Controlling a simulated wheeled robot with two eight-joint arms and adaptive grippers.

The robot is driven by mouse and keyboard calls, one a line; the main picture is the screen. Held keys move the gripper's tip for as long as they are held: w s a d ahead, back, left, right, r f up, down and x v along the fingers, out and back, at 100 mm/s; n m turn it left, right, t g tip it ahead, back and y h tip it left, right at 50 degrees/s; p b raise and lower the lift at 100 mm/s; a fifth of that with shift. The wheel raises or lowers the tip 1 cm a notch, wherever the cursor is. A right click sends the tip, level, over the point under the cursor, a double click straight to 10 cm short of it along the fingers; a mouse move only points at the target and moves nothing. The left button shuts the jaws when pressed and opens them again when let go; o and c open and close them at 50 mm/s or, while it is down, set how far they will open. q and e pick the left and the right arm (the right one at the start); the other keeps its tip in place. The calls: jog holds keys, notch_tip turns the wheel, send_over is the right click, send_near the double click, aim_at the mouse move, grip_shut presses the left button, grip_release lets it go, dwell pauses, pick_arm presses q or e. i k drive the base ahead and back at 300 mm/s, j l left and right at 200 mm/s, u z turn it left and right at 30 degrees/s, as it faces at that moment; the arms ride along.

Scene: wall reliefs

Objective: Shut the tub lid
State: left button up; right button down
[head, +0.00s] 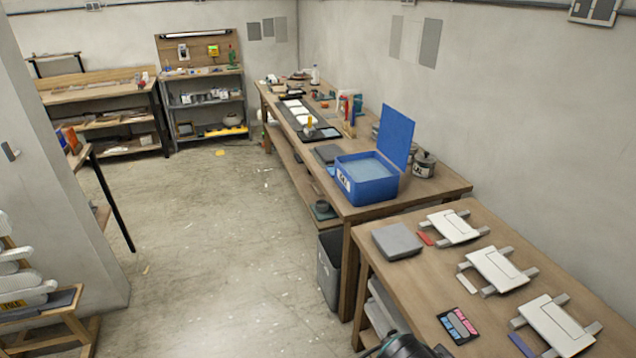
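The blue tub (367,192) stands on the near end of the long wooden workbench along the right wall. Its blue lid (397,137) stands open, raised nearly upright at the tub's right side. The tub's inside shows a pale blue surface, and a white label is on its left-facing side. Neither of my grippers can be made out. A dark rounded part, which looks like a piece of my arm, shows at the bottom edge, well apart from the tub.
A dark lidded pot (424,164) stands just right of the lid. A nearer table (440,282) holds white panels and a grey block (397,241). A grey bin (328,268) stands on the floor below the workbench. The floor to the left is open.

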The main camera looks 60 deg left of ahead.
aim_at(396, 130)
jog(key=u, duration=1.7)
jog(key=i+j, duration=0.2)
